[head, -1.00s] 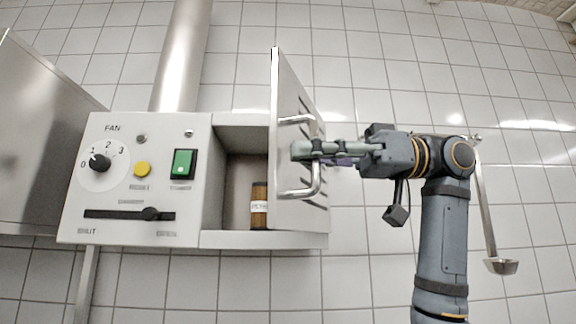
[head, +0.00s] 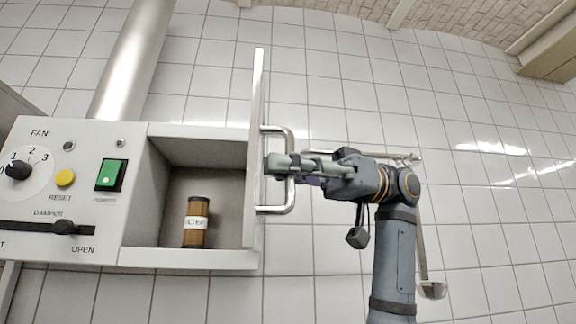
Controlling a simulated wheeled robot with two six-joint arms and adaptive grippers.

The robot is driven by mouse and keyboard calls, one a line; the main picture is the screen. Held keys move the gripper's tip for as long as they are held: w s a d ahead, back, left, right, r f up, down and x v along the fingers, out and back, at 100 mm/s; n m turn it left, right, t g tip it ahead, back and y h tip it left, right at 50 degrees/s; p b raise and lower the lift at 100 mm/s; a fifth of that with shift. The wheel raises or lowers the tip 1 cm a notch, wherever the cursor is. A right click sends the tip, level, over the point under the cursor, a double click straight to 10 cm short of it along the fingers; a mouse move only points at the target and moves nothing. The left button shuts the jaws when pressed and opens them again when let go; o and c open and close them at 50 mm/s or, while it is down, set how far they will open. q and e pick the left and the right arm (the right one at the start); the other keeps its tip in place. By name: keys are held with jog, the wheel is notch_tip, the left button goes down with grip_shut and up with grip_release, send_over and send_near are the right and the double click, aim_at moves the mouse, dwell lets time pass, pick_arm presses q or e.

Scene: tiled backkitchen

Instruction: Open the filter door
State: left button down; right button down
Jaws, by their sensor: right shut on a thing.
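The filter door (head: 256,110) stands swung out from the box on the wall, seen nearly edge-on. Its metal bar handle (head: 291,170) sticks out to the right. My right gripper (head: 278,165) is shut on the handle, its fingers lying across the bar. Inside the open compartment (head: 163,185) stands a brown cylinder (head: 196,222) with a dark cap and a white label. My left gripper is not in view.
The control panel (head: 85,220) left of the compartment has a fan dial (head: 18,170), a yellow reset button (head: 65,178), a green switch (head: 111,174) and a damper slider (head: 65,228). A ladle (head: 432,289) hangs on the tiled wall behind my right arm.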

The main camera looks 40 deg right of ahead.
jog(key=shift+r, duration=0.15)
jog(key=c, duration=1.7)
grip_release()
jog(key=shift+w, duration=0.1)
jog(key=d, duration=0.4)
jog(key=s+d, duration=0.1)
jog(key=d, duration=0.2)
jog(key=s+d, duration=0.1)
jog(key=d, duration=0.3)
jog(key=shift+d, duration=0.35)
jog(key=shift+d, duration=0.1)
